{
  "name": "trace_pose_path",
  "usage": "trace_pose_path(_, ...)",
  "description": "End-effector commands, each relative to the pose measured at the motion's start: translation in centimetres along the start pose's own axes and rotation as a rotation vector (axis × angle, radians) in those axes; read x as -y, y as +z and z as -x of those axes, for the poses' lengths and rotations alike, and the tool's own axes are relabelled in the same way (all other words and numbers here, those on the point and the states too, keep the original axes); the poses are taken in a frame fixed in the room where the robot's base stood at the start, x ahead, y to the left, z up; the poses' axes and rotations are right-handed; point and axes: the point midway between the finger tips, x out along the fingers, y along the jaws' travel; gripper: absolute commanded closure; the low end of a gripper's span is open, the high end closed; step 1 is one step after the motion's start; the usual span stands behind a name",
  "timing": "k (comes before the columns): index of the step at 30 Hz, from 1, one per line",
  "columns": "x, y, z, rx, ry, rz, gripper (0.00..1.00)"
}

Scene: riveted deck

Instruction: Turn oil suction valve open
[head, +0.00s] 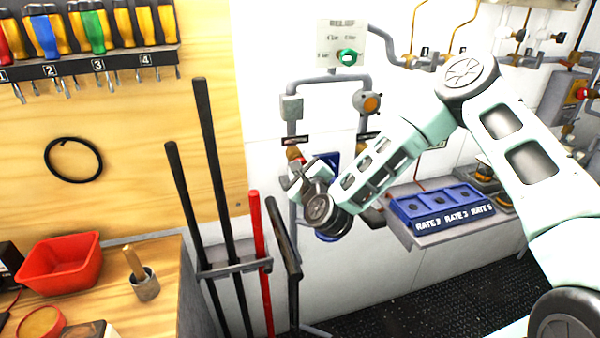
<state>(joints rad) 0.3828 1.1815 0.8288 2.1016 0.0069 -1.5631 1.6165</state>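My arm reaches in from the right, and my gripper (297,182) is at the grey pipework on the white wall. An orange-red valve part (293,153) shows just above the gripper, under a small dark label (295,140) too small to read. I cannot tell whether this is the oil suction valve. The gripper's fingers look close to the pipe below this part; I cannot tell whether they touch it. The wrist hides part of a blue panel (330,162) behind it. Finger opening is not clear from this angle.
Long bars stand in a rack (235,266) left of the gripper. A blue tray (440,207) lies on a shelf at right.

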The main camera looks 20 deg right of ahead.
Motion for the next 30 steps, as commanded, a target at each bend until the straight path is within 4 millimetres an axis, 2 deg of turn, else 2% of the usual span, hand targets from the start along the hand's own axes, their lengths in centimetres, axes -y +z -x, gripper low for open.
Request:
trace_pose_path(18, -0.56, -0.18, 0.04, 0.004, 0.0, 0.587, 0.8)
trace_pose_path(30, -0.6, -0.21, 0.07, 0.003, 0.001, 0.884, 0.8)
